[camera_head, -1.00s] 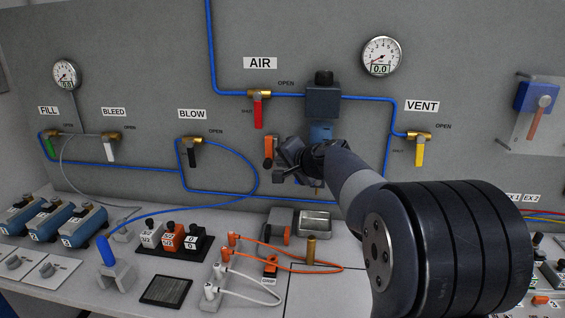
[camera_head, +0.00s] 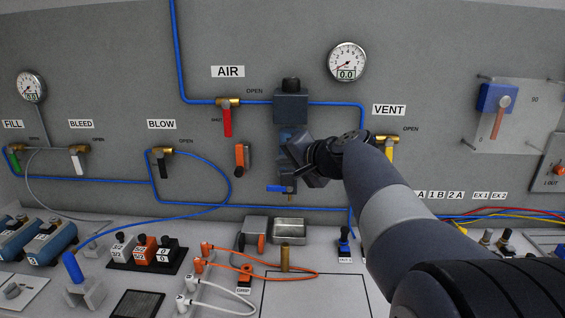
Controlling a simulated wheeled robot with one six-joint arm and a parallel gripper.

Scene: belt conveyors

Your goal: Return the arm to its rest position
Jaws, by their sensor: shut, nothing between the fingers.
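My gripper (camera_head: 291,165) is in front of the grey back panel, below the dark regulator block (camera_head: 291,106). It is dark and partly hidden behind its own wrist, and its fingers are closed with nothing held between them. My arm reaches in from the lower right and hides part of the bench and panel. A small blue-handled valve (camera_head: 280,188) shows just below the gripper, and an orange-handled part (camera_head: 241,157) hangs to its left. I cannot tell whether the gripper touches either.
The red AIR handle (camera_head: 227,123) and yellow VENT handle (camera_head: 389,151) hang down on the panel. Below are a metal tray (camera_head: 289,226), a brass cylinder (camera_head: 285,258), orange cables (camera_head: 270,272) and a blue-handled tool (camera_head: 74,267). An outlined bench area (camera_head: 315,297) at front centre is bare.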

